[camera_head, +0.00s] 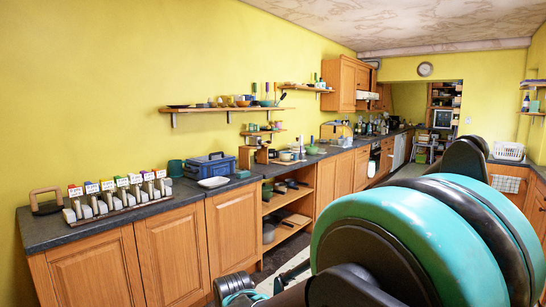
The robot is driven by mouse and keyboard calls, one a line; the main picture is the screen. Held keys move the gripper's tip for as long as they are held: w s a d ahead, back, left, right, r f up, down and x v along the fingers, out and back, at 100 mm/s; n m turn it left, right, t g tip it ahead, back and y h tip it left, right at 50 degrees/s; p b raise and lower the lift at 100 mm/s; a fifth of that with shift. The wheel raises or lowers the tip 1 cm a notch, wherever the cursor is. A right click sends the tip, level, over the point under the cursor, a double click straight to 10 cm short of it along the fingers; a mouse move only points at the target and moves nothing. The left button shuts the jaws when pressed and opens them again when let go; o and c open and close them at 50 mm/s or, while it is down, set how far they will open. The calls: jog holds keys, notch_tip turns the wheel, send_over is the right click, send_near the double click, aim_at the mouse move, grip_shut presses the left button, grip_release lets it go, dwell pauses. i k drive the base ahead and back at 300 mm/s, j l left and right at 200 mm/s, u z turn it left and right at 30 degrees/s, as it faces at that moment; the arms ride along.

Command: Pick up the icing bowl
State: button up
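I cannot tell for certain which vessel is the icing bowl. Several small bowls stand on the long wall shelf, among them an orange bowl (243,103), a yellow-green bowl (227,100) and a teal bowl (266,103). On the counter below stand a pale bowl (285,156) and a green bowl (312,150). My own arm, with large teal and black rounded parts, fills the lower right and hides part of the room. I cannot make out my gripper's fingertips. No bowl is seen in contact with my arm.
The dark counter (112,230) runs along the left wall above wooden cabinets. It holds a labelled rack (115,198), a blue box (210,164) and a white dish (213,183). Open shelves (285,205) sit below. A white basket (508,151) stands at right.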

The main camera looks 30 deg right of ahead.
aim_at(286, 156)
jog(key=z, duration=0.8)
jog(key=i+l+z, duration=0.3)
jog(key=i, duration=0.2)
jog(key=i+l+z, duration=0.3)
jog(key=i, duration=0.25)
jog(key=i+z, duration=0.3)
jog(key=i, duration=0.2)
jog(key=i+l+u, duration=0.2)
jog(key=i, duration=0.35)
jog(key=i+u, duration=0.2)
jog(key=i, duration=0.35)
jog(key=i+l+u, duration=0.2)
jog(key=i, duration=0.3)
jog(key=i+l+u, duration=0.3)
jog(key=u, duration=0.15)
jog(key=i+l+u, duration=0.65)
jog(key=l+u, duration=0.2)
jog(key=l, duration=0.2)
